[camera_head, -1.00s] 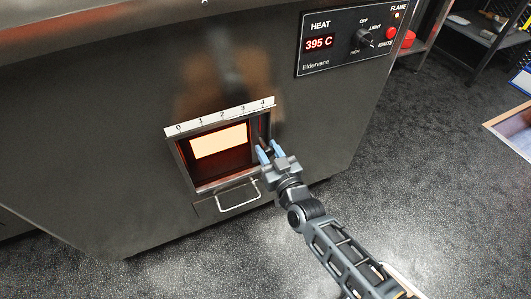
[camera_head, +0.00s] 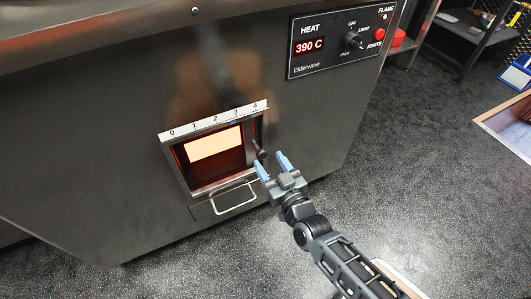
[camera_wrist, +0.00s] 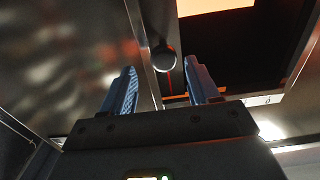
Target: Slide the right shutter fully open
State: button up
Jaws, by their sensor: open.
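The oven opening (camera_head: 187,174) glows pale orange under a scale marked 0 to 4. The right shutter (camera_head: 254,130) shows as a narrow strip at the opening's right end, near the 4. Its dark round knob (camera_head: 262,155) sticks out toward me. My gripper (camera_head: 272,163) is open and empty, just in front of the knob and apart from it. In the wrist view the knob (camera_wrist: 163,58) appears beyond and between the two blue fingertips (camera_wrist: 162,72). The shutter's metal edge (camera_wrist: 153,25) shows beside the dark opening there.
A wire handle (camera_head: 236,203) projects below the opening. The control panel (camera_head: 335,40) above right reads 390 C and has a knob and a red button. Shelving (camera_head: 470,30) stands at the back right. The floor to the right is mostly clear.

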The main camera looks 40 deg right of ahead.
jog(key=shift+v, duration=1.65)
jog(key=s+a+r+n+g+y, duration=0.1)
jog(key=s+a+r+y, duration=0.2)
jog(key=s, duration=0.5)
jog(key=s+a+r+n, duration=0.1)
jog(key=s+a+r, duration=0.2)
jog(key=s+r, duration=0.4)
jog(key=s+a+r+n+g+y, duration=0.1)
jog(key=s+a+r+y, duration=0.15)
jog(key=s, duration=0.65)
jog(key=s+a+r+p, duration=0.1)
jog(key=s+r+p, duration=0.1)
jog(key=r+p, duration=0.8)
jog(key=s+r+p, duration=0.2)
jog(key=r+p, duration=0.9)
jog(key=r, duration=0.7)
jog(key=shift+s+a+r+n, duration=0.2)
jog(key=shift+a+n, duration=0.1)
jog(key=shift+a, duration=0.1)
